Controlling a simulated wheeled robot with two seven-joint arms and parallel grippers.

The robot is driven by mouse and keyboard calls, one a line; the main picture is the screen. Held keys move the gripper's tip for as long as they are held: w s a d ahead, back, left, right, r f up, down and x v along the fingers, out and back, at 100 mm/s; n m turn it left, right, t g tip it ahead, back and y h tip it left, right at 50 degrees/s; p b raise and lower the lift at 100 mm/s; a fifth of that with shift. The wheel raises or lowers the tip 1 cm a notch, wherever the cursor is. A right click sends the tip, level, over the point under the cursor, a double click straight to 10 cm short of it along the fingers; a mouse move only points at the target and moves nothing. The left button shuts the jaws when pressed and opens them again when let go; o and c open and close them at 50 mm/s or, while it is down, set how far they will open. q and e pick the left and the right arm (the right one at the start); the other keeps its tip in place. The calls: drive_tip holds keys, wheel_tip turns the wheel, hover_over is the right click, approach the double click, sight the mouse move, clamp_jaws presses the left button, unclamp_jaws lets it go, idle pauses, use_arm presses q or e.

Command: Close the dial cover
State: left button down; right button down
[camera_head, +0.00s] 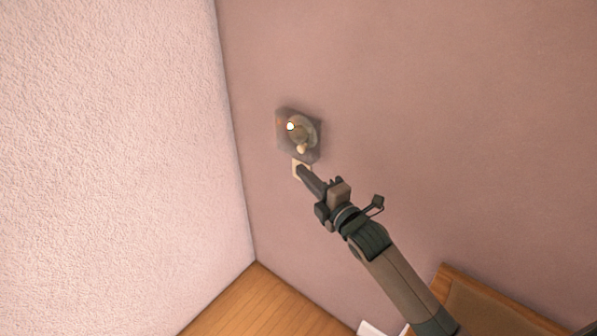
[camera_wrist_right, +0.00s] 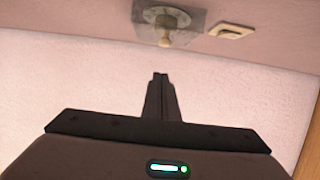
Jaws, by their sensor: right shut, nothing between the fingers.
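The dial (camera_head: 305,130) is a round grey-beige disc with a pale knob, mounted on the pink-brown wall near the corner. A smoky, see-through square cover (camera_head: 283,118) shows around it; I cannot tell how far it stands open. In the right wrist view the dial (camera_wrist_right: 160,17) and the grey see-through cover (camera_wrist_right: 193,19) are at the top edge, partly cut off. My right gripper (camera_head: 301,172) is shut and empty, with its tips just below the dial; the shut fingers also show in the wrist view (camera_wrist_right: 160,76), apart from the dial. My left gripper is not in view.
A small cream wall plate (camera_head: 295,169) is below the dial, partly behind my right fingertips; it also shows in the wrist view (camera_wrist_right: 232,30). A pale textured wall (camera_head: 110,140) stands at left. Wooden furniture (camera_head: 490,305) is at lower right. The wall right of the dial is bare.

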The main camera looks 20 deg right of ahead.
drive_tip(key=b+v, duration=0.1)
drive_tip(key=v, duration=0.4)
drive_tip(key=shift+s+d, duration=0.1)
drive_tip(key=shift+d, duration=0.1)
idle(0.4)
